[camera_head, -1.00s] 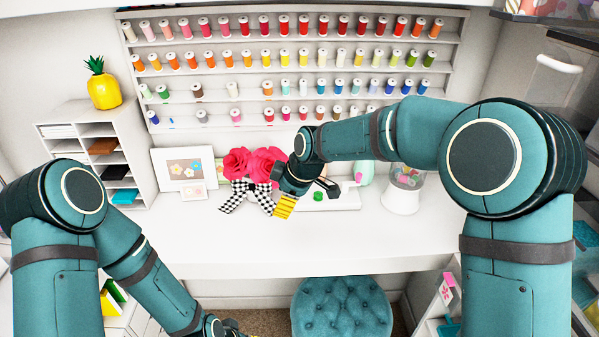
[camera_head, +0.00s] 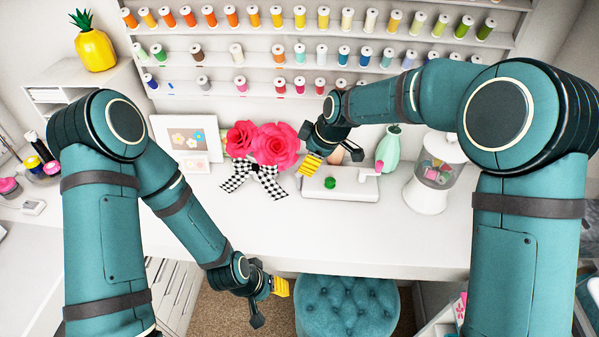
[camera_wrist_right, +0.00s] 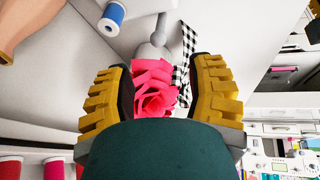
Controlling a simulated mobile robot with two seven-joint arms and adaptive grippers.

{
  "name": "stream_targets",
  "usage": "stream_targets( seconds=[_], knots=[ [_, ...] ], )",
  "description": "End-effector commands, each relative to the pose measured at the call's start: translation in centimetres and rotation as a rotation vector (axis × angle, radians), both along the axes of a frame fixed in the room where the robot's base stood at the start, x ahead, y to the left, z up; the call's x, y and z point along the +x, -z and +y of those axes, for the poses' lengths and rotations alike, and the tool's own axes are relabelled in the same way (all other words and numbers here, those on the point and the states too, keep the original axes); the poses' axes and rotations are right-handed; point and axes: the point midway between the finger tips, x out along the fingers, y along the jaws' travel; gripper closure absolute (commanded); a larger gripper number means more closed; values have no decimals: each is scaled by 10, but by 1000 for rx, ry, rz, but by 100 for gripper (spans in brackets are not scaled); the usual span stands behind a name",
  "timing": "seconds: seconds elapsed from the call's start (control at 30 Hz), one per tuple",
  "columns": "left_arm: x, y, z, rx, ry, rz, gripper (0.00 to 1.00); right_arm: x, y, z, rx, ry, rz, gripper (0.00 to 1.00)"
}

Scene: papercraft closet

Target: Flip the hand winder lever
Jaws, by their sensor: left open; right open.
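The hand winder (camera_head: 340,188) is a white flat box on the desk, with a green knob (camera_head: 330,183) on its front. Its lever (camera_head: 366,171) is a short grey arm with a pink tip at the right end. My right gripper (camera_head: 330,160) is open above the back left part of the winder and hides some of it. In the right wrist view its yellow-padded fingers (camera_wrist_right: 160,95) stand apart, with a pink paper flower (camera_wrist_right: 156,92) seen beyond them. My left gripper (camera_head: 271,303) is open and empty, low in front of the desk edge.
Pink flowers with a checkered bow (camera_head: 256,182) stand just left of the winder. A green vase (camera_head: 389,150) and a clear-topped jar (camera_head: 428,188) stand at its right. A blue tufted stool (camera_head: 347,307) is below the desk's front edge. The front desk strip is clear.

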Motion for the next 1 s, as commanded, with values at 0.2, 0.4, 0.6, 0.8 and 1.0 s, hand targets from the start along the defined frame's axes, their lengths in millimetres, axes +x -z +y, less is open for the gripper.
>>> stream_targets(
  seconds=[0.2,0.4,0.6,0.8,1.0],
  knots=[
    [0,-1,0,0,0,-1,53,11,42,15,-2,1,3,46],
    [0,-2,0,-1,0,-1,53,19,70,26,-2,-1,1,46],
    [0,-2,0,-1,1,-1,53,23,84,31,-1,1,-1,46],
    [0,-3,0,-1,1,-1,53,24,86,32,-1,1,-2,46],
    [0,-3,0,-1,0,-1,53,24,86,32,-1,1,-2,65]
  ],
)
